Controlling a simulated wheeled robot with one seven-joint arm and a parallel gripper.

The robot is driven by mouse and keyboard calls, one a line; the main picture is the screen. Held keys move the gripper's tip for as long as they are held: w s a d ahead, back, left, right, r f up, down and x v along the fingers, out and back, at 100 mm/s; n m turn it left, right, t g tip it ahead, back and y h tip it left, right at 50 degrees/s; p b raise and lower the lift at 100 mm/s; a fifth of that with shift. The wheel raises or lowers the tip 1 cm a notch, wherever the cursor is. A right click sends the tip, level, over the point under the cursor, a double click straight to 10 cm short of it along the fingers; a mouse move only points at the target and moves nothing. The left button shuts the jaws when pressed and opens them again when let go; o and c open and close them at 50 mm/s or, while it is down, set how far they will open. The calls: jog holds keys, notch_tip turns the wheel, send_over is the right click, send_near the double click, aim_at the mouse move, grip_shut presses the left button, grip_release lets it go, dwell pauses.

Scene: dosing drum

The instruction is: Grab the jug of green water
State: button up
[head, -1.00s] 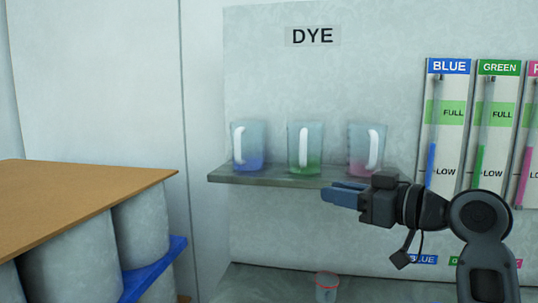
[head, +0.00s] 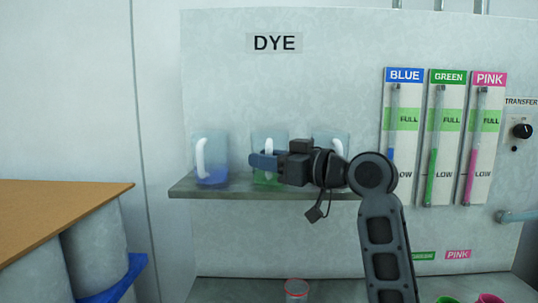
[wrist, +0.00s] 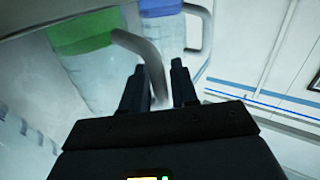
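The jug of green water (head: 258,141) stands on the shelf between two other jugs, with a white handle and green liquid at the bottom. My gripper (head: 256,161) is in front of it and hides part of it. In the wrist view the green jug (wrist: 85,38) is at the upper left. Its handle (wrist: 146,50) reaches down between the two fingers of my gripper (wrist: 155,75), which stand apart. A gap shows beside the handle, so the gripper looks open around it.
The jug of blue water (head: 210,165) stands to the left on the shelf (head: 230,191). A third jug (head: 336,141) stands to the right, partly behind my gripper. A table (head: 60,205) is at the lower left, and a red-rimmed cup (head: 297,289) stands below the shelf.

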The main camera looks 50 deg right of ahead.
jog(key=shift+w, duration=0.75)
jog(key=shift+c, duration=0.2)
grip_shut()
